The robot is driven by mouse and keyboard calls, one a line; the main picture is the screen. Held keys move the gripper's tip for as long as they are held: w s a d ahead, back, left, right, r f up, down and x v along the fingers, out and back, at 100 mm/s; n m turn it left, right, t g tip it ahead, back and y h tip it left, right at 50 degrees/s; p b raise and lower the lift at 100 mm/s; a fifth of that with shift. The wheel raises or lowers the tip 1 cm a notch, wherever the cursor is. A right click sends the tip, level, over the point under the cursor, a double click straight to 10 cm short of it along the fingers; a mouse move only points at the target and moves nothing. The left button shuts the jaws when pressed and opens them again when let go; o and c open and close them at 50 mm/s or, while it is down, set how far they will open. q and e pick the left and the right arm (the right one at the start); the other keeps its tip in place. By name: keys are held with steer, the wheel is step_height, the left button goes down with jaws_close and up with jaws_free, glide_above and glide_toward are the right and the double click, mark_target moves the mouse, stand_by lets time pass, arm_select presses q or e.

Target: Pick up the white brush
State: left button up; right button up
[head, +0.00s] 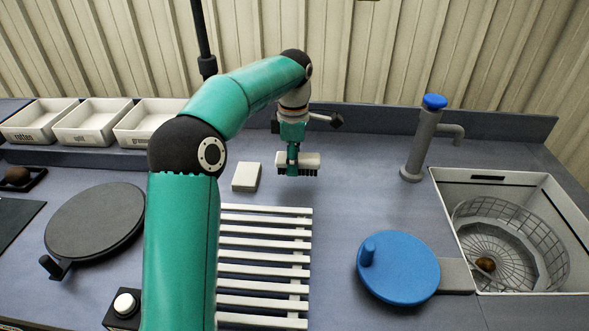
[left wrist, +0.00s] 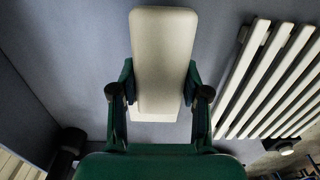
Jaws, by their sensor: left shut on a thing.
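The white brush (head: 312,160) has a pale block body with dark bristles pointing down. My left gripper (head: 293,167) is shut on it and holds it near the back of the worktop, beyond the slatted rack. I cannot tell for sure whether the bristles touch the worktop. In the left wrist view the brush's pale body (left wrist: 162,60) sits between the two fingers of the left gripper (left wrist: 158,95), with a finger against each side. Its bristles are hidden there. My right gripper is not in view.
A white slatted rack (head: 265,255) lies in front of the brush, and a small pale block (head: 246,177) lies to its left. At the right are a tap (head: 420,145), a blue disc with a knob (head: 412,275) and a sink (head: 450,190) with a wire basket. Labelled white bins (head: 92,125) stand back left.

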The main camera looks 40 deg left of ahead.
arm_select(q)
step_height(320, 180, up, 15)
steer(key=p, duration=0.5)
steer(key=shift+r+p, duration=0.2)
steer(key=shift+p, duration=0.1)
steer(key=o, duration=0.6)
steer(key=c, duration=0.4)
steer(key=shift+c, duration=0.3)
